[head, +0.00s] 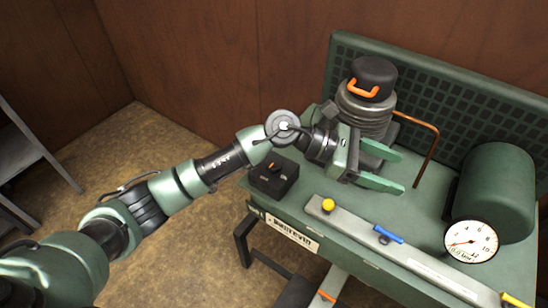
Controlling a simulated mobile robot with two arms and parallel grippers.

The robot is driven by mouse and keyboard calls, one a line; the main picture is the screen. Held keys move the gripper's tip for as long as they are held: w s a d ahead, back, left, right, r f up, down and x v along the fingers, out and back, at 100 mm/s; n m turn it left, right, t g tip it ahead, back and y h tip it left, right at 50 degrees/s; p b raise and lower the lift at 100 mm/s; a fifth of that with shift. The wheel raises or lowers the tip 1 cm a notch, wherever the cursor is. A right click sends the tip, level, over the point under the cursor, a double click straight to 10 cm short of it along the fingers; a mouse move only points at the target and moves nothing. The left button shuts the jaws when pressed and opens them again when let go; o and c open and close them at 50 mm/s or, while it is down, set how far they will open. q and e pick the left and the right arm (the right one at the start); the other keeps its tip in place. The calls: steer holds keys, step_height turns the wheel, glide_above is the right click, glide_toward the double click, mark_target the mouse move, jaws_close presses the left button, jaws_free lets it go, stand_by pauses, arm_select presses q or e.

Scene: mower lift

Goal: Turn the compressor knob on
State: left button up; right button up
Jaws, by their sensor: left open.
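The likely compressor knob (275,166) is a small dark knob with an orange mark. It sits on top of a black box (273,182) at the left end of the green compressor bench (430,182). My left gripper (400,171) is open, with its two green fingers spread and pointing right. It is above the bench, to the right of the knob and apart from it. Nothing shows between its fingers. My left wrist is just above and right of the black box. My right gripper is not in view.
A ribbed cylinder with a black cap (374,78) and orange handle stands behind my gripper. A copper pipe (428,150) runs toward a green tank (497,190) with a round gauge (471,241). A grey rail (405,250) with coloured valves lines the front edge.

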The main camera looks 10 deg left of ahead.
arm_select(q)
steer(key=w+a+f+m+y, duration=0.4)
steer(key=a+f+y, duration=0.3)
steer(key=a, duration=0.1)
steer(key=m+y, duration=0.2)
steer(key=y, duration=0.6)
glide_above(274, 162)
steer(key=shift+a+r+t, duration=0.1)
steer(key=shift+r+t, duration=0.2)
step_height(274, 162, down, 7)
steer(key=shift+r+p, duration=0.15)
steer(key=shift+p, duration=1.05)
steer(key=shift+f, duration=0.45)
steer(key=c, duration=1.4)
steer(key=shift+f+n+b, duration=0.2)
steer(key=shift+n+b, duration=1.2)
steer(key=shift+b, duration=0.05)
steer(key=n+b, duration=0.3)
steer(key=n, duration=0.2)
steer(key=shift+n+b, duration=0.3)
steer(key=shift+b, duration=0.1)
steer(key=n+b, duration=0.2)
steer(key=n, duration=0.3)
steer(key=shift+r+b, duration=0.1)
steer(key=shift+b, duration=0.25)
steer(key=shift+r+n+b, duration=0.1)
steer(key=shift+n+b, duration=0.6)
steer(key=shift+n, duration=1.4)
